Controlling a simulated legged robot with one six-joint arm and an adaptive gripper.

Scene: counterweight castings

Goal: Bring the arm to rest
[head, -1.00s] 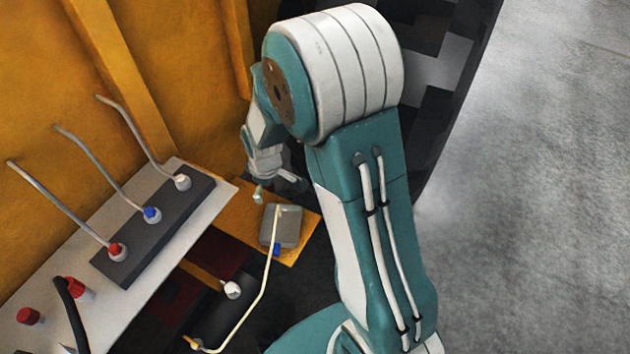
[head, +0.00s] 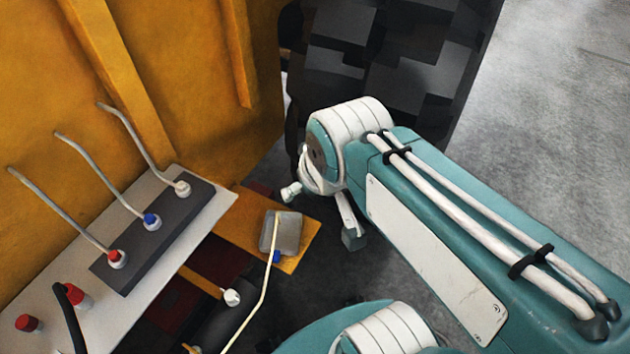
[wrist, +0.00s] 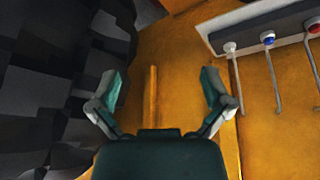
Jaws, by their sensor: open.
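My arm crosses the right half of the head view, with its elbow folded toward the middle. My gripper (wrist: 162,92) shows in the wrist view with its two fingers spread wide and nothing between them. Behind the fingers is the yellow wall (wrist: 185,60) with a raised rib. In the head view only part of the gripper shows (head: 322,212), beside the elbow and to the right of the yellow ledge; the arm hides the rest.
A dark blocky tyre-like mass (head: 385,70) stands behind. Grey floor lies right.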

